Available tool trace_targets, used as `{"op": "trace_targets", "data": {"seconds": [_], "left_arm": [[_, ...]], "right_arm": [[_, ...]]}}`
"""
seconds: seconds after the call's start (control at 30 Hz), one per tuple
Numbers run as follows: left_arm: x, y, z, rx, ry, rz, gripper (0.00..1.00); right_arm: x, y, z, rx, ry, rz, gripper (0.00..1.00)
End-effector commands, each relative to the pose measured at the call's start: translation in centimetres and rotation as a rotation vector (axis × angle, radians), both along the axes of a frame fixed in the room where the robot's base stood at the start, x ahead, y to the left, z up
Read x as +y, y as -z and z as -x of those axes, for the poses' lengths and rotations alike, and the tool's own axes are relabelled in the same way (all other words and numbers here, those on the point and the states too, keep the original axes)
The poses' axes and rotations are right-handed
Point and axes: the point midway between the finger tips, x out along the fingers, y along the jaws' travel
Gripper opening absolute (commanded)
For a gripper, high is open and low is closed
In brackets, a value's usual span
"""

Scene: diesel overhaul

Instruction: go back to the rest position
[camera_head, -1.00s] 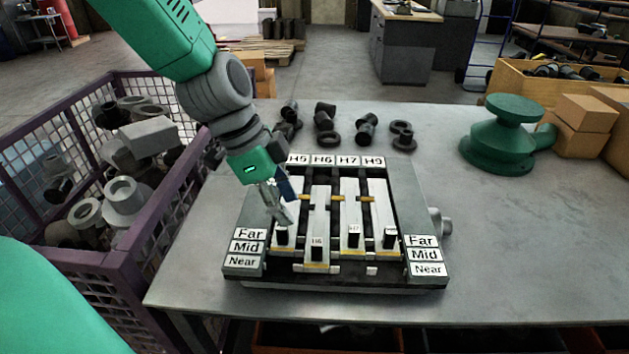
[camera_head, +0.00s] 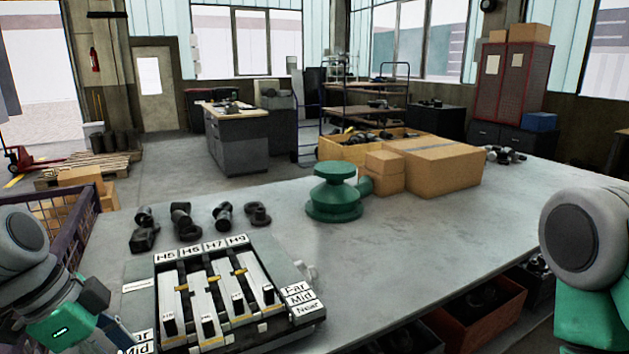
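My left gripper (camera_head: 122,338) is low at the left edge of the view, beside the near left corner of the lever box (camera_head: 285,262). Its fingers are small and partly cut off, so I cannot tell whether they are open. My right arm (camera_head: 583,250) is at the right edge; its gripper is out of view. The box has sliders under the labels H5, H6, H7 and H9 (camera_head: 237,240), with dark handles toward the near side. A Far/Mid/Near label (camera_head: 298,295) is on its right side; the left one is partly hidden.
The box stands on a grey table (camera_head: 400,235). Behind it are several dark pipe fittings (camera_head: 181,220). A green round part (camera_head: 335,195) and cardboard boxes (camera_head: 430,165) stand farther back. A purple mesh crate (camera_head: 75,230) is at the left. The table's right middle is clear.

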Motion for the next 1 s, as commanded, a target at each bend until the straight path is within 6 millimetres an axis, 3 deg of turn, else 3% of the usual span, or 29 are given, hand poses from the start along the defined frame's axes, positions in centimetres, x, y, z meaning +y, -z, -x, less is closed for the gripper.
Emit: {"op": "trace_targets", "data": {"seconds": [0.07, 0.27, 0.57, 0.77, 0.9, 1.0], "left_arm": [[0.0, -0.1, 0.1, -0.002, 0.0, 0.001, 0.4], [0.6, 4.2, 0.5, 0.053, -0.092, -0.046, 0.4], [1.5, 12.4, 2.2, 0.135, -0.288, -0.137, 0.4], [2.0, 21.1, 4.8, 0.191, -0.473, -0.215, 0.4], [1.6, 29.7, 8.5, 0.23, -0.647, -0.256, 0.4], [0.8, 34.7, 11.5, 0.249, -0.762, -0.254, 0.4]], "right_arm": [[0.0, 0.0, 0.0, 0.0, 0.0, 0.0, 0.4], [0.0, 1.3, 0.0, 0.0, 0.0, 0.0, 0.4], [0.0, 3.7, 0.0, -0.001, 0.0, 0.0, 0.4], [0.0, 6.3, 0.0, 0.0, 0.0, 0.0, 0.4], [0.0, 9.2, 0.1, 0.0, 0.0, 0.0, 0.4], [0.0, 10.9, 0.1, 0.0, 0.0, 0.0, 0.4]]}}
